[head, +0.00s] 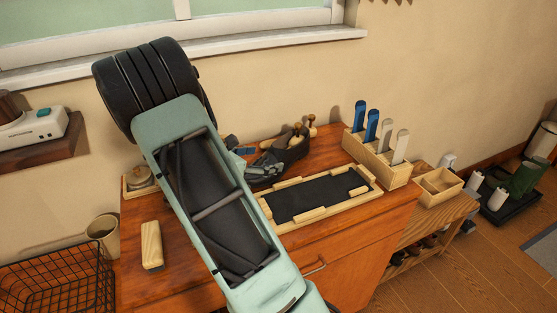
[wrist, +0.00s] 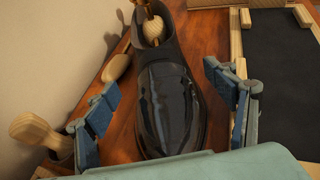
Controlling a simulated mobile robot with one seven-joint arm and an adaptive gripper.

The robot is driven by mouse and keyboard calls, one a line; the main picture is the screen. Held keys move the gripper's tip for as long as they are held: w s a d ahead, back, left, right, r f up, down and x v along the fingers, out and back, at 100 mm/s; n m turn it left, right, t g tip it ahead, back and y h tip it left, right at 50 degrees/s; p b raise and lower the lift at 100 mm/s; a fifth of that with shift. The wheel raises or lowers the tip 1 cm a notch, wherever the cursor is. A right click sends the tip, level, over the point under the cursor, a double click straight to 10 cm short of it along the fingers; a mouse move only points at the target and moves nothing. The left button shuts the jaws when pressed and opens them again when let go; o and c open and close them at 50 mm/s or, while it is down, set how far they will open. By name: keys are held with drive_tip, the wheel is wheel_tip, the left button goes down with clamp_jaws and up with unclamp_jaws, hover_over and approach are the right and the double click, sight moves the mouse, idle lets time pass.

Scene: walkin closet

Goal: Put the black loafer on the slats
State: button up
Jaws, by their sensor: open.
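The black loafer (wrist: 172,105) lies on the wooden bench top, with a wooden ball-shaped piece (wrist: 153,29) in its opening. In the head view the loafer (head: 292,150) is partly hidden by my gripper (head: 250,167). In the wrist view my gripper (wrist: 165,90) is open, with one blue-padded finger on each side of the loafer's toe; no clear contact shows. Light wooden strips edge a tray with a black mat (head: 318,195), right of the loafer. A low wooden rack (head: 440,222) stands further right; I cannot tell which are the slats.
A wooden block (head: 152,245), a cup (head: 103,232) and a wire basket (head: 60,280) are at left. A wooden-handled item (wrist: 38,130) lies near the left finger.

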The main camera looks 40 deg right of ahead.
sight(277, 156)
drive_tip(key=x, duration=0.6)
drive_tip(key=shift+s+d+f, duration=0.1)
drive_tip(key=shift+d+f, duration=0.05)
drive_tip(key=shift+d, duration=0.15)
drive_tip(key=c, duration=1.8)
drive_tip(key=shift+r, duration=0.25)
